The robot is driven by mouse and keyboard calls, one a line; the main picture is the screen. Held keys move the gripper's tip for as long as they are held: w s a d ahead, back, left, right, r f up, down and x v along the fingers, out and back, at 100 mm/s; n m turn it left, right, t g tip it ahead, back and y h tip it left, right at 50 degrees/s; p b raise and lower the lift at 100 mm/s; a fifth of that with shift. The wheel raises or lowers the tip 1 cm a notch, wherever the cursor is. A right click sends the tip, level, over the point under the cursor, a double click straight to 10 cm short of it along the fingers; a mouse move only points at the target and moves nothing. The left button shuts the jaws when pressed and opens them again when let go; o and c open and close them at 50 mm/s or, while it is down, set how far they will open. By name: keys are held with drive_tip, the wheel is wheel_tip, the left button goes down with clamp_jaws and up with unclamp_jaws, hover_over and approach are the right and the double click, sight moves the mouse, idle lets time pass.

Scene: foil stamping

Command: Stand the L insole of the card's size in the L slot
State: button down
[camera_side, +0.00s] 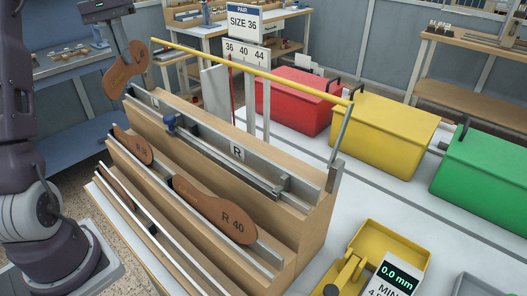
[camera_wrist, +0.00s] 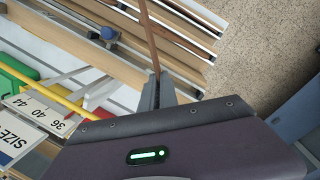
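My gripper (camera_side: 128,42) is at the upper left of the side view, shut on a brown insole (camera_side: 122,74). The insole hangs tilted, clear of the rack's left end; its marking is too small to read surely. In the wrist view the insole (camera_wrist: 149,32) shows edge-on between the fingers (camera_wrist: 158,90). The card (camera_side: 242,22) reads SIZE 36. The top rail (camera_side: 205,135) of the wooden rack has an R plate (camera_side: 237,153); an L mark is not clearly visible. An R 40 insole (camera_side: 213,208) and another R insole (camera_side: 132,146) stand in lower rows.
A yellow bar (camera_side: 250,72) runs above the rack on upright posts. A blue knob (camera_side: 169,122) sits on the top rail. Red (camera_side: 292,100), yellow (camera_side: 380,130) and green (camera_side: 485,175) bins stand behind. A yellow gauge (camera_side: 375,250) reading 0.0 mm is front right.

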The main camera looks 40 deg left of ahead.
drive_tip(key=shift+r, duration=2.5)
drive_tip(key=d+r+m+g+y, duration=0.1)
drive_tip(key=d+r+m, duration=0.2)
drive_tip(key=d+m, duration=1.05)
drive_tip(key=s+d+f+m+y, duration=0.1)
drive_tip(key=s+d+m, duration=0.55)
drive_tip(key=d, duration=0.45)
drive_tip(key=s+d+f+m+y, duration=0.1)
drive_tip(key=s+d+f+m, duration=0.1)
drive_tip(key=s+d+m, duration=0.65)
wheel_tip(320, 180, down, 24)
drive_tip(key=w+d+n, duration=0.1)
drive_tip(key=n, duration=0.1)
drive_tip(key=shift+w+d+f, duration=0.2)
drive_tip(key=shift+w+d, duration=0.1)
drive_tip(key=shift+w, duration=0.1)
drive_tip(key=shift+f, duration=4.7)
